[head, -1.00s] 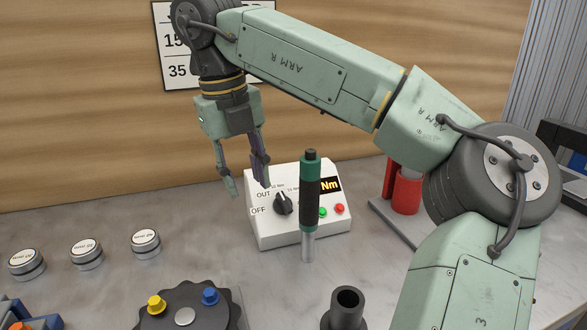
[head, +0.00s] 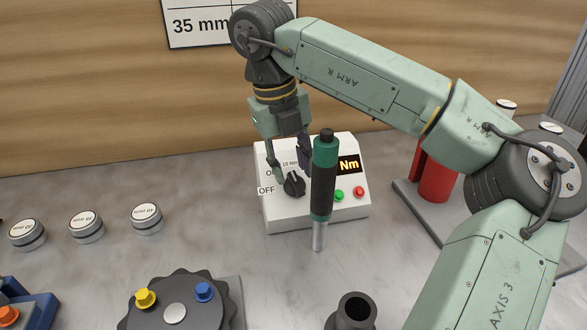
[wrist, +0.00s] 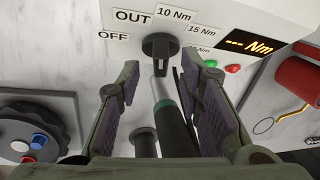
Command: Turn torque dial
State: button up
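The torque dial (head: 294,184) is a black knob on the front of a white box (head: 290,215), marked OFF, OUT, 10 Nm and 15 Nm. In the wrist view the dial (wrist: 160,46) lies ahead, between the lines of my fingers. My gripper (head: 290,172) is open, with its fingertips close to the dial, one on each side in the picture. I cannot tell whether they touch it. The box's display (wrist: 247,43) shows dashes and Nm. My left finger covers part of the OUT label in the head view.
An upright green-and-black tool (head: 323,180) stands close in front of the box, and its shaft shows between my fingers in the wrist view. A red cylinder (head: 437,175) is at right. Round canisters (head: 86,225) and a dark notched wheel (head: 180,300) are at left.

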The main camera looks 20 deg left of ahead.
jog(key=shift+w+d+f, duration=0.1)
jog(key=shift+w+f, duration=0.1)
jog(key=shift+f, duration=0.85)
grip_shut()
